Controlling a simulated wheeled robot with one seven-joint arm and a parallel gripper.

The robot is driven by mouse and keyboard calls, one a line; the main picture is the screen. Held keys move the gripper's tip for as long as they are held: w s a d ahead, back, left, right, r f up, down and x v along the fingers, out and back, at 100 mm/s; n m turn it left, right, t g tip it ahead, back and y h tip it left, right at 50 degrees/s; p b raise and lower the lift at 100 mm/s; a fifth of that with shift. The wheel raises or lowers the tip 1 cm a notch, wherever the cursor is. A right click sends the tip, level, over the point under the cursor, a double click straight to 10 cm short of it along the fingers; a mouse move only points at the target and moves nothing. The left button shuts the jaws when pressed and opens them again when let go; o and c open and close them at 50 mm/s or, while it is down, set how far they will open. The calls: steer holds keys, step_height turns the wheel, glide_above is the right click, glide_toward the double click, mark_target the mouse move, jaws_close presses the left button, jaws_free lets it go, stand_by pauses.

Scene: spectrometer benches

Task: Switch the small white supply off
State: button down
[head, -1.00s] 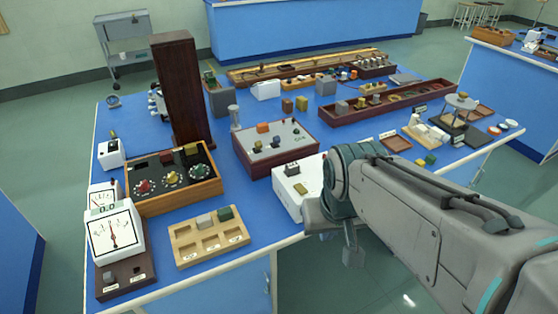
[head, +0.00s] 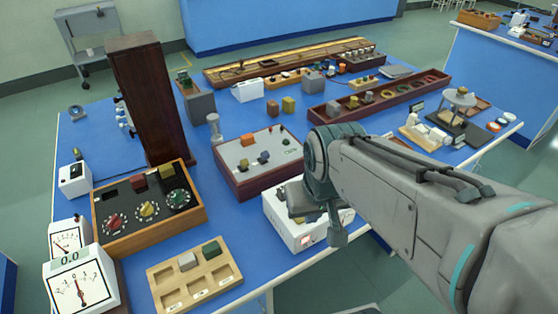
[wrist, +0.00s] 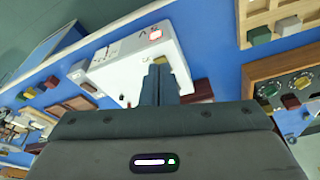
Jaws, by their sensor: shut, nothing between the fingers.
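The small white supply (head: 280,217) is a white box at the near edge of the blue bench, partly hidden by my arm in the head view. A red-lit switch (head: 307,240) shows on its near side. In the wrist view the supply (wrist: 113,70) fills the upper middle, with the lit red switch (wrist: 155,35) near its top edge. My gripper (wrist: 160,70) is shut and empty. Its fingertips overlap the supply's face in the wrist view, below the red switch; I cannot tell whether they touch. In the head view my gripper (head: 338,237) is at the supply's right end.
A wooden tray with compartments (head: 165,298) lies left of the supply. Behind are a grey-topped box (head: 236,158) and a wooden box with dials (head: 150,235). A tall dark wooden block (head: 150,90) stands at back left. Meters (head: 80,290) stand at front left.

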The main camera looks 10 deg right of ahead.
steer(key=w+r+n+g, duration=0.4)
steer(key=w+n, duration=0.5)
steer(key=n, duration=1.2)
steer(key=shift+w+a+r+n+p, duration=0.25)
steer(key=shift+a+r+n+p, duration=0.2)
steer(key=shift+r, duration=0.2)
steer(key=f, duration=0.4)
steer(key=s+f, duration=0.1)
steer(key=f, duration=0.4)
steer(key=s+f, duration=0.1)
steer(key=f, duration=0.4)
steer(key=shift+d, duration=0.35)
steer(key=shift+w+b, duration=0.1)
steer(key=shift+b, duration=0.2)
